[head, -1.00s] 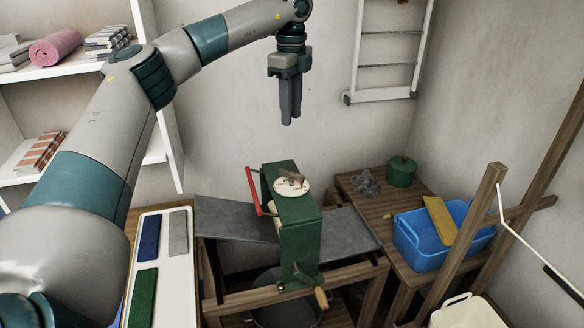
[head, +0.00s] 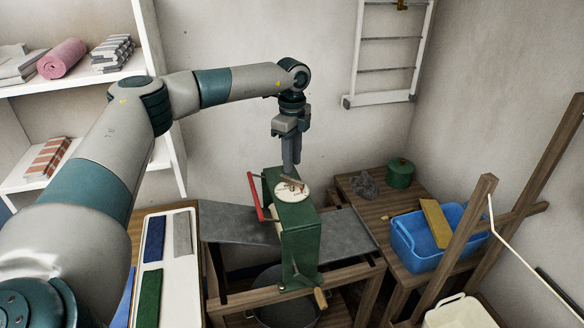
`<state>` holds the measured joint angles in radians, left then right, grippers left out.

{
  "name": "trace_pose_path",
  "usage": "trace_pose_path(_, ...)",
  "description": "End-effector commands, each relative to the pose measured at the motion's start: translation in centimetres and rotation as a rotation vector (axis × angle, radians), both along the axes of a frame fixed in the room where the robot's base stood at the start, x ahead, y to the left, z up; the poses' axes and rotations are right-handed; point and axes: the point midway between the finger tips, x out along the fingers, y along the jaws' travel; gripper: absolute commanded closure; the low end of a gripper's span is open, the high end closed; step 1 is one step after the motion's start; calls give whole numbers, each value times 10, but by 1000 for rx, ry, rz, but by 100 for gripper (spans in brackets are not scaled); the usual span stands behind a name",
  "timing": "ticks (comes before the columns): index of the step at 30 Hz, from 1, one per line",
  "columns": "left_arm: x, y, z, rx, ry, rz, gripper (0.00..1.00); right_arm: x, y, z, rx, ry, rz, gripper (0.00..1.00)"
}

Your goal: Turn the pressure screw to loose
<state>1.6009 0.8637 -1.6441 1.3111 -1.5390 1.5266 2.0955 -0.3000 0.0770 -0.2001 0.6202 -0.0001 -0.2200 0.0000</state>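The pressure screw (head: 291,188) is a round cream dial with a brown bar handle, on top of a green wringer (head: 300,235). The wringer stands on a wooden frame and has a red lever (head: 254,196) on its left side. My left gripper (head: 291,172) points straight down over the dial, its fingers close together. The fingertips are at or just above the bar handle. I cannot tell whether they touch it or whether the fingers are fully shut. My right gripper is out of view.
Grey boards (head: 240,222) extend from both sides of the wringer. A white tray (head: 182,280) with coloured cloths lies at left. A blue basin (head: 412,252) and a green pot (head: 400,173) stand on the wooden table at right. A wooden post (head: 462,245) rises at front right.

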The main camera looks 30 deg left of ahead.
Motion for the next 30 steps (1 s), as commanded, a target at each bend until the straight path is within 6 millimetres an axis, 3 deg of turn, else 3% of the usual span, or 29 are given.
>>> trace_pose_path(1,-1,0,-6,1,5,1,72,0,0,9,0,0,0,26)
trace_pose_path(9,0,0,-42,0,2,2,72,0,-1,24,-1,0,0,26)
trace_pose_path(23,0,0,-54,0,0,1,72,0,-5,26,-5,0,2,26)
trace_pose_path(27,0,0,-54,0,0,1,100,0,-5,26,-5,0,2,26)
trace_pose_path(30,0,0,-54,0,0,1,100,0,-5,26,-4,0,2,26)
